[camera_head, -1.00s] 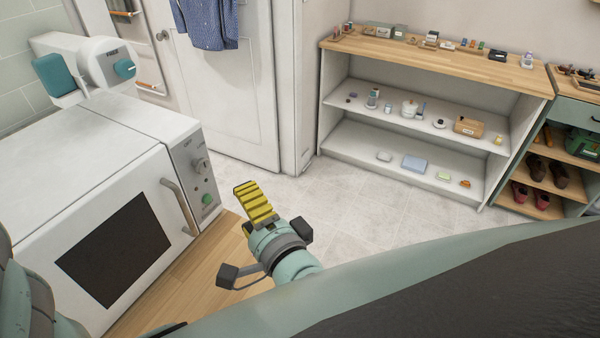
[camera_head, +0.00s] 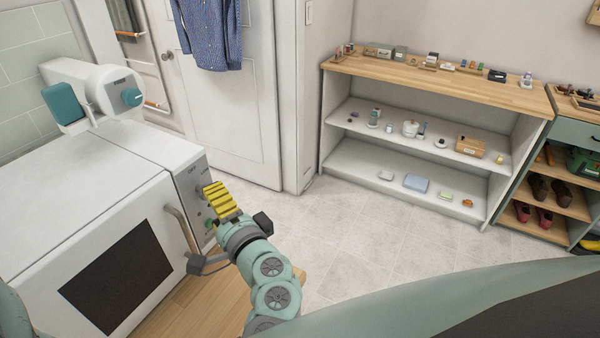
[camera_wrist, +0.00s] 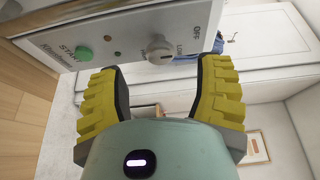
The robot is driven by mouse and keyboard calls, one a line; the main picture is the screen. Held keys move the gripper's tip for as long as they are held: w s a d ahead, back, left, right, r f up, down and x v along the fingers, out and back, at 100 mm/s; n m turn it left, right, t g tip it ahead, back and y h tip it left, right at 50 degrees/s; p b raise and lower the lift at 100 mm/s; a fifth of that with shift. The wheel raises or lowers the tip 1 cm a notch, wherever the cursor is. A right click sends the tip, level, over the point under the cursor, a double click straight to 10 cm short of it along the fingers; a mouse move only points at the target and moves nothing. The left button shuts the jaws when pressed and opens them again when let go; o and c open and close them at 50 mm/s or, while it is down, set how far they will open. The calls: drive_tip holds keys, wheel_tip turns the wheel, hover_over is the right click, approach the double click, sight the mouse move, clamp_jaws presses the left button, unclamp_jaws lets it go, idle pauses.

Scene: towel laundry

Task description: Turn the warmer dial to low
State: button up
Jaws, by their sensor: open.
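The warmer (camera_head: 110,190) is a white box with a dark window and a side handle on the wooden counter at the left of the head view. Its control panel carries a grey-white dial (camera_wrist: 158,50) marked OFF and LOW and a green START button (camera_wrist: 83,54), both clear in the wrist view. My gripper (camera_wrist: 158,80), with yellow ribbed fingers, is open and empty. The dial shows between and beyond its fingertips, with no visible contact. In the head view my gripper (camera_head: 215,195) is in front of the panel and hides most of the dial.
A white device with a teal knob (camera_head: 132,97) stands behind the warmer. The warmer's handle (camera_head: 180,229) sticks out close to my gripper. A shelf unit (camera_head: 430,85) with small items stands at the back right. The floor (camera_head: 360,220) between is clear.

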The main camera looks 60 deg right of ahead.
drive_tip(key=shift+p+x, duration=0.8)
drive_tip(key=shift+x, duration=1.85)
drive_tip(key=shift+c, duration=0.2)
clamp_jaws()
